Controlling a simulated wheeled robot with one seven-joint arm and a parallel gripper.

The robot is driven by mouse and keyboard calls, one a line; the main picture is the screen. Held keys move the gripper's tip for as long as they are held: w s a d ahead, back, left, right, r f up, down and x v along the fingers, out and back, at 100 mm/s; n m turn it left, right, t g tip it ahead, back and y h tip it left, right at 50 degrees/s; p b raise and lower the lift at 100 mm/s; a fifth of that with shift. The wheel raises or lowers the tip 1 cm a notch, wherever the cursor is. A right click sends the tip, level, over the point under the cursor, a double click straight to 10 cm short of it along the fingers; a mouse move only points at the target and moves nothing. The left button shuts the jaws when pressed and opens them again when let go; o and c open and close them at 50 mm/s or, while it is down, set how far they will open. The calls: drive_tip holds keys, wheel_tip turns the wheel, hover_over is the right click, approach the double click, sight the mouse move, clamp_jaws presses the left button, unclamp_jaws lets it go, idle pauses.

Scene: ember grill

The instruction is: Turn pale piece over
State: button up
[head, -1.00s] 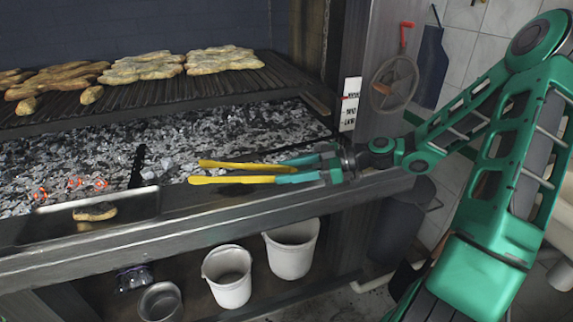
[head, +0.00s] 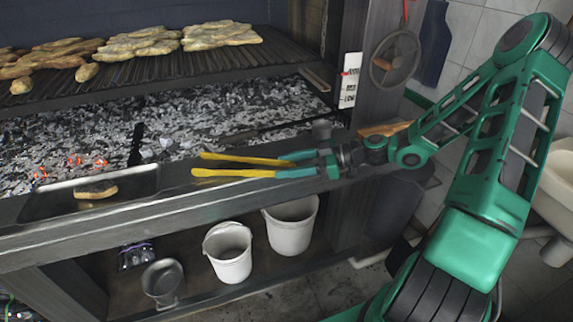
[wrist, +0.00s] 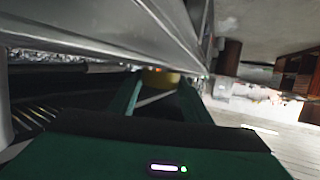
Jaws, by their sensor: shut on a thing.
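Several pale, lightly browned pieces (head: 222,34) lie in a row on the upper grate in the head view; I cannot tell which is the task's piece. One more piece (head: 96,188), dark on top with a pale edge, lies in a shallow tray on the front ledge. My gripper (head: 300,163) is shut on yellow tongs (head: 235,173), held roughly level over the front ledge, right of the tray. The two yellow arms stand slightly apart with nothing visible between them. The tongs also show between my fingers in the wrist view (wrist: 160,78), their far ends hidden.
Grey coals with a few glowing spots (head: 230,108) lie below the grate (head: 170,72). The tray (head: 140,186) sits on the ledge. White buckets (head: 290,230) and a metal pan (head: 163,280) stand below. A labelled sign (head: 349,82) hangs at the right post.

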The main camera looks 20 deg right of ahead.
drive_tip(key=o, duration=0.8)
drive_tip(key=shift+o, duration=0.2)
drive_tip(key=v, duration=1)
drive_tip(key=shift+d, duration=0.4)
